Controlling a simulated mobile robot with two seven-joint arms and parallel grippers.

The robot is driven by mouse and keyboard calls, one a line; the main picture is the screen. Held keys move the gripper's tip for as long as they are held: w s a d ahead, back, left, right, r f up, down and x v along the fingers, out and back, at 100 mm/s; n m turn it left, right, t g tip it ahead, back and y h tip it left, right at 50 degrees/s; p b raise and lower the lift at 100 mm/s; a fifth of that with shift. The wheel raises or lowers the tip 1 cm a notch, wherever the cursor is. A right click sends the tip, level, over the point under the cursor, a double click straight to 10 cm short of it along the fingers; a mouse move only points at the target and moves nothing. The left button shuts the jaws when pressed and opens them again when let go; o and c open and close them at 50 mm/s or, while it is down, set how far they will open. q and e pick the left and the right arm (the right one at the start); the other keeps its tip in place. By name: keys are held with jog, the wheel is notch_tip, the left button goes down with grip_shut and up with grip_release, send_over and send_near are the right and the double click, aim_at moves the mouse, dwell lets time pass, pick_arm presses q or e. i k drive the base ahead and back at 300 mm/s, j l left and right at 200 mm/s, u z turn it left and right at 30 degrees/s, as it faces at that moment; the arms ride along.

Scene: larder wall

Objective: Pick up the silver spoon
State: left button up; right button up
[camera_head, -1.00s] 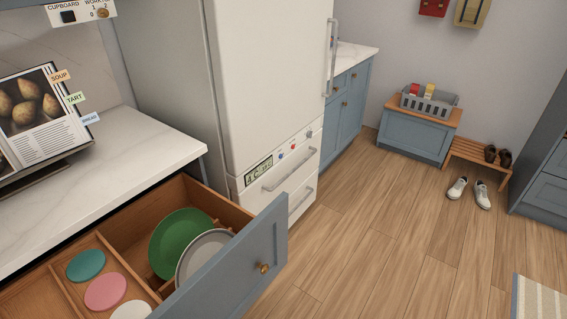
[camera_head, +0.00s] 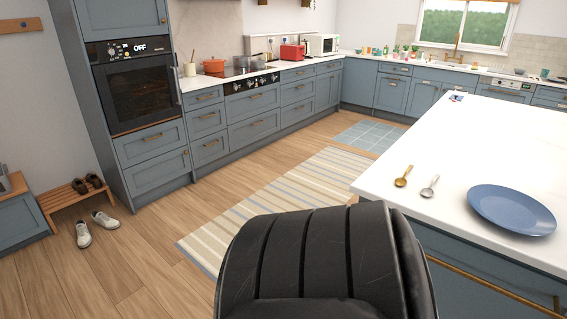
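The silver spoon (camera_head: 430,187) lies on the white island worktop (camera_head: 460,150), near its left edge. A gold spoon (camera_head: 403,177) lies just left of it, and a blue plate (camera_head: 511,209) lies to its right. The two spoons are apart from each other, and the silver spoon is apart from the plate. A large black ribbed part, likely of my own arm, fills the bottom middle of the view, in front of the island's near left corner. Neither gripper's fingers show.
A striped rug (camera_head: 255,215) lies on the wooden floor left of the island. White shoes (camera_head: 94,228) and a low bench (camera_head: 75,200) stand at the left. A tall oven (camera_head: 142,87) and counters line the back. The worktop beyond the spoons is mostly clear.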

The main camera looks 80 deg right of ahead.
aim_at(428, 193)
jog(key=z, duration=4.35)
jog(key=i+j+z, duration=0.15)
jog(key=j+z, duration=1.5)
jog(key=j, duration=0.1)
